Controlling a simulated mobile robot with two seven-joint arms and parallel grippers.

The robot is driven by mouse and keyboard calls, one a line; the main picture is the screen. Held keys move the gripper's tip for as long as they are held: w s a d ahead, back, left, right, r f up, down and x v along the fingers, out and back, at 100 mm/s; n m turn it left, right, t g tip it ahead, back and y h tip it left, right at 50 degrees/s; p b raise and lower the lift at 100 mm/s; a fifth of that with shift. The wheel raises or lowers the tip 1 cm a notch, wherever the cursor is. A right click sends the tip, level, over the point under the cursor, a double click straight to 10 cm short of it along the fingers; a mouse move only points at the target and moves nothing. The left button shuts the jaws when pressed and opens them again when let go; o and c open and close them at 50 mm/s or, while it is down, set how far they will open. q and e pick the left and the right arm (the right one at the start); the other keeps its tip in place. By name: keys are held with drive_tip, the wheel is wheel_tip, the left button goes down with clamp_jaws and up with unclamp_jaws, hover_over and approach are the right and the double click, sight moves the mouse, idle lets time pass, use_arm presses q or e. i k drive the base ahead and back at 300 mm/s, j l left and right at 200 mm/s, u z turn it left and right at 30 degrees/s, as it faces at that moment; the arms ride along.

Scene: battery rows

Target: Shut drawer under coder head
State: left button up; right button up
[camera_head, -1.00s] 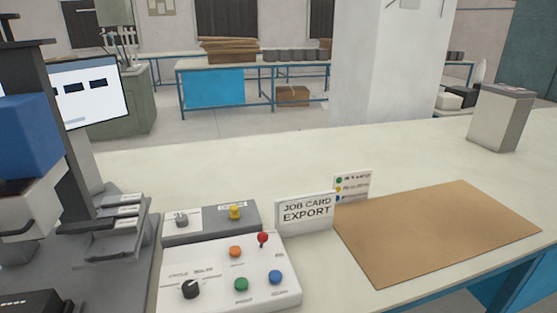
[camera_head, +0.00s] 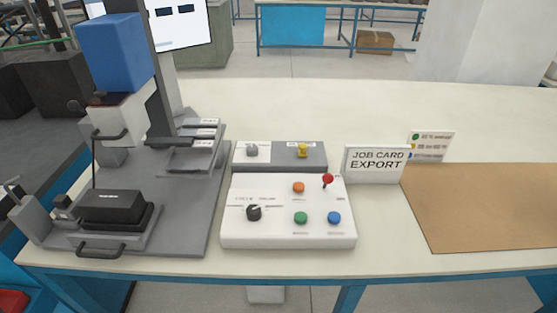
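The coder stands at the left of the table, with a blue coder head (camera_head: 113,52) on a dark upright column. In front of and below the head, a grey drawer (camera_head: 75,238) sits low on the grey base plate. It has a dark bar handle (camera_head: 102,249) at its front edge, near the table's front edge. A black block (camera_head: 113,206) rests in a dark holder on the drawer. The drawer appears to be out toward the front; how far is unclear. Neither of my grippers is in view.
A white control box (camera_head: 288,230) with coloured buttons, a knob and a red lever stands right of the coder. Behind it are a grey switch box (camera_head: 280,166) and a job card sign (camera_head: 375,164). A brown mat (camera_head: 485,208) lies at right. The table's back middle is clear.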

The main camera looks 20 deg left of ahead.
sight(121, 238)
drive_tip(key=u, duration=2.15)
drive_tip(key=i+l+z, duration=0.15)
drive_tip(key=i+l, duration=0.05)
